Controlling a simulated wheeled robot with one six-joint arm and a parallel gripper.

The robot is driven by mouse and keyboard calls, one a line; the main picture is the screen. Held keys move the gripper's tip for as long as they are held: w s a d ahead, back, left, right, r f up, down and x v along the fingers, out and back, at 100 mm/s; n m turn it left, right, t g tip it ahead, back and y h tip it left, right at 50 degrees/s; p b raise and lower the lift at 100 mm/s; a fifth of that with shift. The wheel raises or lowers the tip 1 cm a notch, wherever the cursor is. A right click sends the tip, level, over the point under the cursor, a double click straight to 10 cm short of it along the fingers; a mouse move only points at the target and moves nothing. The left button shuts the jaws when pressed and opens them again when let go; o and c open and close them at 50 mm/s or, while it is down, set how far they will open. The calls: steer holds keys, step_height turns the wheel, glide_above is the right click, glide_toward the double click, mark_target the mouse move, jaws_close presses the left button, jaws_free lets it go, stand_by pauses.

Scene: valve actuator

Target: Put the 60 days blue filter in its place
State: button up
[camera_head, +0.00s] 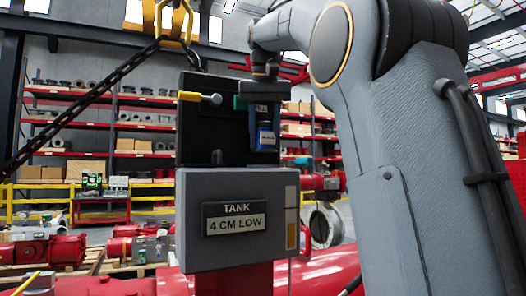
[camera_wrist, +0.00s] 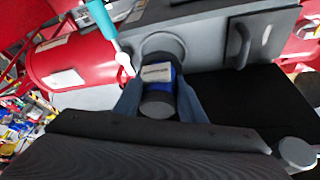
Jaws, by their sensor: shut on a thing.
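The blue filter (camera_head: 265,137) is a small blue cylinder with a pale label, held upright in front of the black panel (camera_head: 205,125). My gripper (camera_head: 265,143) is shut on it, one finger on each side. In the wrist view, the blue filter (camera_wrist: 160,88) shows a blue band, a white label and a dark grey end between the fingers of my gripper (camera_wrist: 160,92). The label text is too small to read. A round grey part (camera_wrist: 163,42) shows just beyond the filter; I cannot tell whether they touch.
A grey box (camera_head: 237,248) marked "TANK 4 CM LOW" sits below the panel. A yellow-handled part (camera_head: 192,96) sticks out at the panel's left. A teal-handled part (camera_wrist: 101,18) is close to my gripper. A chain (camera_head: 85,98) hangs at the left.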

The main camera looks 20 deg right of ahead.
mark_target(264, 150)
step_height(264, 150, down, 3)
steer(key=shift+r, duration=0.15)
steer(key=shift+w+f+p, duration=0.15)
steer(key=shift+f+p, duration=0.45)
steer(key=shift+p, duration=0.05)
steer(key=o, duration=1.1)
steer(key=shift+o, duration=0.2)
steer(key=v, duration=1.2)
steer(key=shift+b, duration=0.45)
